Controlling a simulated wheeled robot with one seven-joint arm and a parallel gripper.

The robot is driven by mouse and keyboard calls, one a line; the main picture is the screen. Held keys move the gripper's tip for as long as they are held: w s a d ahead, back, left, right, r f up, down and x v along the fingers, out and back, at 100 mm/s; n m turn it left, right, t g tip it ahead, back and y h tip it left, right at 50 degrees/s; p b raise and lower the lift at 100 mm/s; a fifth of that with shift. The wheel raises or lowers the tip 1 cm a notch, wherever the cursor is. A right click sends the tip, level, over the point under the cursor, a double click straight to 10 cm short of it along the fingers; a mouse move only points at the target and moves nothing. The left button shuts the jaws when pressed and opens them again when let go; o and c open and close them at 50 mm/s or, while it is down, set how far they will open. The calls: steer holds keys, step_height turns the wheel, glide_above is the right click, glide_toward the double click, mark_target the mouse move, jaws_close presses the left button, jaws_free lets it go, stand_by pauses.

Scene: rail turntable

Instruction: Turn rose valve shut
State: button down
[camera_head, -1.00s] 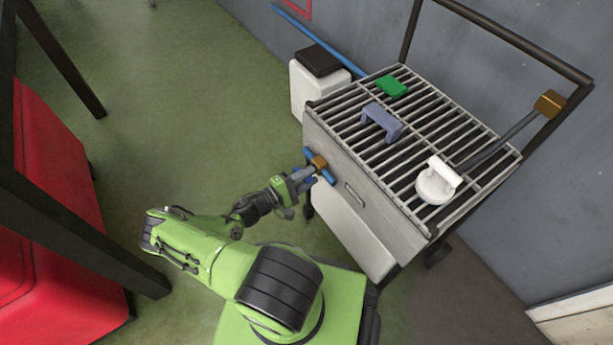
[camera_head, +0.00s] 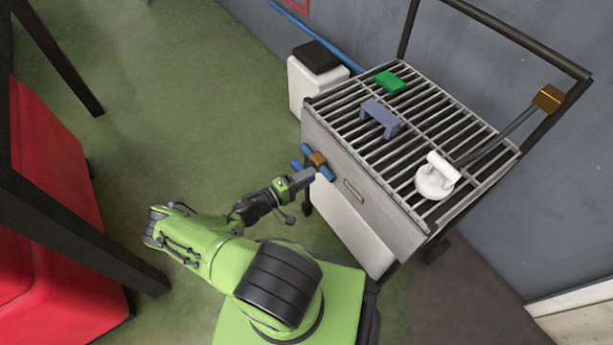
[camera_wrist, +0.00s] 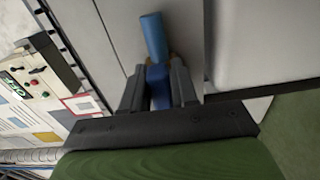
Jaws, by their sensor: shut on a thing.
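A valve with blue arms and a brass-coloured hub (camera_head: 318,159) sits on the front side of the grated grey cart. My gripper (camera_head: 306,176) is at the valve's lower side in the head view. In the wrist view my gripper (camera_wrist: 157,88) is shut on a blue arm of the valve (camera_wrist: 153,38), one dark finger on each side. Another blue arm points up past the fingertips. The hub is mostly hidden there. A white round rose head (camera_head: 434,183) lies on the grate, with a grey hose running to a brass-coloured block (camera_head: 548,98) on the cart frame.
A purple-grey bracket (camera_head: 380,118) and a green block (camera_head: 390,82) are on the grate (camera_head: 430,105). A white bin with a dark lid (camera_head: 317,57) stands behind the cart. A red thing (camera_head: 50,200) and dark posts are left. Green floor between is open.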

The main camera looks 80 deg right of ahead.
steer(key=shift+f, duration=0.1)
steer(key=c, duration=1)
jaws_free()
steer(key=shift+o, duration=0.2)
steer(key=p+v, duration=0.1)
steer(key=v, duration=1.5)
steer(key=shift+p, duration=0.3)
steer(key=shift+d, duration=0.1)
